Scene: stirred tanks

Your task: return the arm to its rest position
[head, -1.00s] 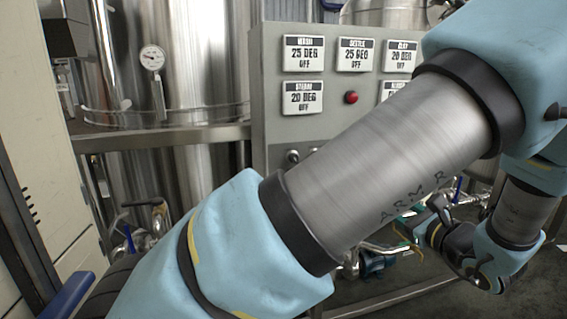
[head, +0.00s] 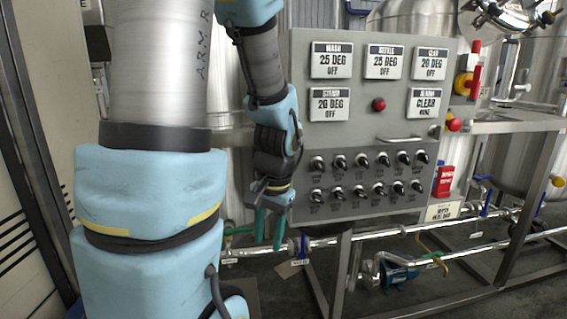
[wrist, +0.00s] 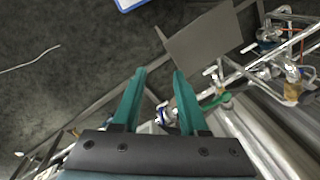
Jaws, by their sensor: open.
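My gripper (head: 268,228) hangs pointing down in the head view, left of the grey control panel's lower edge. Its two green fingers are apart with nothing between them. In the wrist view my gripper (wrist: 155,75) also shows open and empty, with dark floor beyond the fingertips. My arm stands folded at the left of the head view, its upper links raised and out of the picture at the top.
The control panel (head: 300,139) carries several displays, a red button (head: 378,104) and rows of switches close right of my gripper. Pipes (head: 400,230) and a steel frame (head: 508,215) run below and right. Dark floor (wrist: 60,90) shows beyond the fingers.

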